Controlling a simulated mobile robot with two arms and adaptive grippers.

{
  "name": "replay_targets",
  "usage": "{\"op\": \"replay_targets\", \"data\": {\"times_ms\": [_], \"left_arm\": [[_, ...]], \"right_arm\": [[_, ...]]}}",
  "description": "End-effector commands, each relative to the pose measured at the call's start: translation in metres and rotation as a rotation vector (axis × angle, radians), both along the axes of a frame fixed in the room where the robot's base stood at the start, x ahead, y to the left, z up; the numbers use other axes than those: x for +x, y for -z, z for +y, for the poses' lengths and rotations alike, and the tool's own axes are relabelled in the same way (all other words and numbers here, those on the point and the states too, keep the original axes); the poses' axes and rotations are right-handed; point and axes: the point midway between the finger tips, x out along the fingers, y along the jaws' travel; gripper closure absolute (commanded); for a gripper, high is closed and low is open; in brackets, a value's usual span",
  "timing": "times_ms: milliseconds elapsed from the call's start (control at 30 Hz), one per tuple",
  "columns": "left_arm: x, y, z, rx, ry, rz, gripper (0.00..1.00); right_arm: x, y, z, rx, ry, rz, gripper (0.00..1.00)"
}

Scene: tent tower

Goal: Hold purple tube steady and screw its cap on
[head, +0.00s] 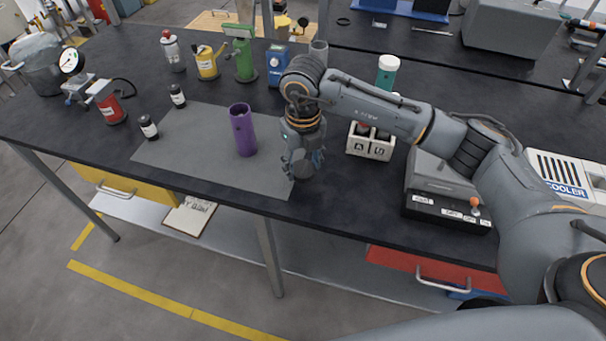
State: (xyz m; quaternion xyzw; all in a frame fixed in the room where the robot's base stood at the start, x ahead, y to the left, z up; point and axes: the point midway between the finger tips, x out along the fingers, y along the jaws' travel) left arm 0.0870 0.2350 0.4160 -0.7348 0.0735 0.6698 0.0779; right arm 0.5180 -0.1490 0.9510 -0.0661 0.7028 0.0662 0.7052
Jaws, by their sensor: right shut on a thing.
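The purple tube (243,133) stands upright on the grey mat (190,150), its open top facing up with no cap on it. My right gripper (303,168) points down just right of the tube, apart from it, over the mat's right edge. It is shut on a small grey round thing, which looks like the cap; the fingers hide much of it. My left gripper is not in view, and nothing holds the tube.
Two small dark bottles (148,128) stand at the mat's left. Yellow (207,65) and green (244,60) cans and a blue device (277,66) stand behind. A white box (370,145) and a control box (445,205) are to the right. The mat around the tube is clear.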

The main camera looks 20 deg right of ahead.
Motion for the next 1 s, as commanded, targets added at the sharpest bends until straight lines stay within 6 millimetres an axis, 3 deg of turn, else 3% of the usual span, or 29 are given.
{"op": "replay_targets", "data": {"times_ms": [200, 500, 700, 1000], "left_arm": [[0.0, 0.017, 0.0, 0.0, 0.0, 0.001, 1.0], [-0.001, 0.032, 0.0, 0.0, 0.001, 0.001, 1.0], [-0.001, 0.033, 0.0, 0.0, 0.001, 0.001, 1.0], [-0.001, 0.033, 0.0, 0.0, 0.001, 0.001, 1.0]], "right_arm": [[-0.043, -0.049, 0.016, 0.001, -0.01, -0.004, 0.62], [-0.107, -0.08, 0.037, 0.0, -0.009, -0.001, 0.62], [-0.126, -0.091, 0.044, 0.0, -0.006, 0.001, 0.62], [-0.13, -0.092, 0.045, -0.001, -0.004, 0.004, 0.62]]}}
